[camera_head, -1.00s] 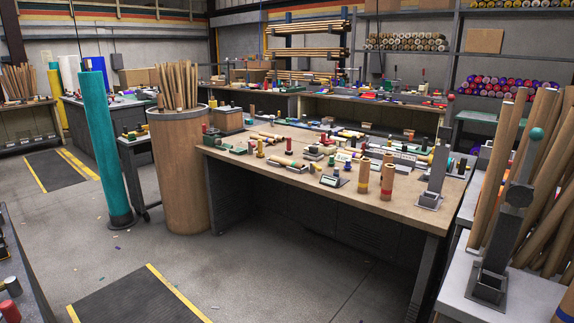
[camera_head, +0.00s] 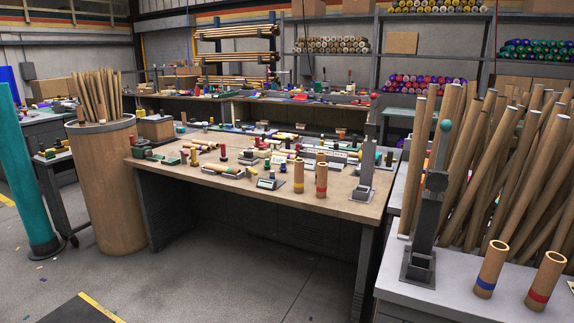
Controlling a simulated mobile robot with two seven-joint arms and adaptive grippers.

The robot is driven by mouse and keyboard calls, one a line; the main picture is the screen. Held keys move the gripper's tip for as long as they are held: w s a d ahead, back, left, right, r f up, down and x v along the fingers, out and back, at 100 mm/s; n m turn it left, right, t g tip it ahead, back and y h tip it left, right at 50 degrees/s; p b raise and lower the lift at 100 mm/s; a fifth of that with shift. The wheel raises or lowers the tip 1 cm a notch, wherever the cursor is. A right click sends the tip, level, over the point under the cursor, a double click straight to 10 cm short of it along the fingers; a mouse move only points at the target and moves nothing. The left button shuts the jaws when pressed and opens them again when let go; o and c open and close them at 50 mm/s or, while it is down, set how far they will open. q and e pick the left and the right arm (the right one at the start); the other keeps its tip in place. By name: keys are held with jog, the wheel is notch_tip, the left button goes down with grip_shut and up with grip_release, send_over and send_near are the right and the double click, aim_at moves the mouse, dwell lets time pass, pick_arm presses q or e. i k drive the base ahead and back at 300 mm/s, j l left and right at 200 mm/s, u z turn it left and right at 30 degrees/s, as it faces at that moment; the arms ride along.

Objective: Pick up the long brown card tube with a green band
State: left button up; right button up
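I cannot make out a long brown card tube with a green band. Many long brown card tubes (camera_head: 490,165) lean in a cluster at the right, with no green band that I can see on them. More long brown tubes stand in a big round drum (camera_head: 110,190) at the left. Short brown tubes stand upright: one with a yellow band (camera_head: 298,176) and one with a red band (camera_head: 321,180) on the middle table, one with a blue band (camera_head: 490,270) and one with a red band (camera_head: 546,281) on the right bench. Neither of my grippers is in view.
A wooden-topped workbench (camera_head: 345,206) covered with small items stands in the middle. A grey bench (camera_head: 395,288) with a metal post stand (camera_head: 430,210) is at the right. A teal roll (camera_head: 22,170) stands at the far left. The grey floor (camera_head: 230,285) in front is clear.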

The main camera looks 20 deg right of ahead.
aim_at(218, 169)
jog(key=i+j, duration=0.15)
jog(key=i, duration=0.4)
jog(key=i+j+z, duration=0.1)
jog(key=i, duration=0.45)
